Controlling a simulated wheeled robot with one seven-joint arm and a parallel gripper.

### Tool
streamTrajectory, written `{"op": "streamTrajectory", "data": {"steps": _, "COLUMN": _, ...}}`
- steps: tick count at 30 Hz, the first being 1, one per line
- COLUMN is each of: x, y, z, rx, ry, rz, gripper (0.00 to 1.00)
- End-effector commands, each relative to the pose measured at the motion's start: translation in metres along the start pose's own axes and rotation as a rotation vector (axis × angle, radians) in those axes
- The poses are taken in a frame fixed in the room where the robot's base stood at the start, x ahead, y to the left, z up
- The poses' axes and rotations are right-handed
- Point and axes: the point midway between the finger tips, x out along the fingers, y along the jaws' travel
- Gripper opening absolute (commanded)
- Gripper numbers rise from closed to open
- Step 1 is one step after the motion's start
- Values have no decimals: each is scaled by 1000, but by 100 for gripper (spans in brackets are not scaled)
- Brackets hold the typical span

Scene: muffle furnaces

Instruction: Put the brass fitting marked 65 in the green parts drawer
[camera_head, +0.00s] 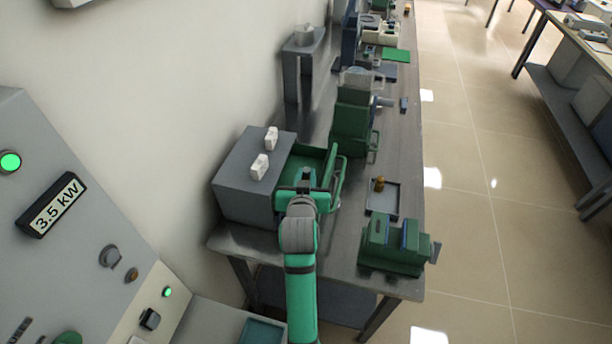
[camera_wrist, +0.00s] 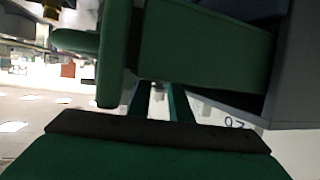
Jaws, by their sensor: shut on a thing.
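The green parts drawer (camera_head: 314,160) stands open to the right out of a grey cabinet (camera_head: 240,170); its green side wall fills the upper middle of the wrist view (camera_wrist: 205,50). A small brass fitting (camera_head: 379,184) stands in a shallow tray (camera_head: 383,208) on the bench, right of the drawer; its mark is too small to read. My gripper (camera_head: 306,178) is at the near side of the open drawer, left of its handle (camera_head: 338,185). Its fingers (camera_wrist: 160,100) show beside the drawer wall in the wrist view. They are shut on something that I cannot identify.
Two white blocks (camera_head: 265,153) sit on the cabinet. A green vise-like device (camera_head: 395,245) stands at the bench's near right, and a green machine (camera_head: 352,125) beyond the drawer. A grey control panel (camera_head: 80,190) is at the left. Clear floor (camera_head: 480,220) lies right of the bench.

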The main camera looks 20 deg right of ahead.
Motion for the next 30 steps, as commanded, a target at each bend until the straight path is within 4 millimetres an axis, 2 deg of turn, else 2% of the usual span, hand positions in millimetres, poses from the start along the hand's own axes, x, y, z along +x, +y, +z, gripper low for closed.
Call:
{"op": "streamTrajectory", "data": {"steps": 4, "x": 1, "y": 0, "z": 2, "rx": 0, "ry": 1, "rz": 0, "gripper": 0}}
{"op": "streamTrajectory", "data": {"steps": 5, "x": 1, "y": 0, "z": 3, "rx": 0, "ry": 0, "rz": 0, "gripper": 20}}
{"op": "streamTrajectory", "data": {"steps": 6, "x": 1, "y": 0, "z": 2, "rx": 0, "ry": 0, "rz": 0, "gripper": 26}}
{"op": "streamTrajectory", "data": {"steps": 17, "x": 0, "y": 0, "z": -1, "rx": 0, "ry": 1, "rz": 0, "gripper": 26}}
{"op": "streamTrajectory", "data": {"steps": 22, "x": -21, "y": 2, "z": 0, "rx": 1, "ry": 0, "rz": 2, "gripper": 26}}
{"op": "streamTrajectory", "data": {"steps": 30, "x": -75, "y": 2, "z": 0, "rx": 1, "ry": 1, "rz": 2, "gripper": 26}}
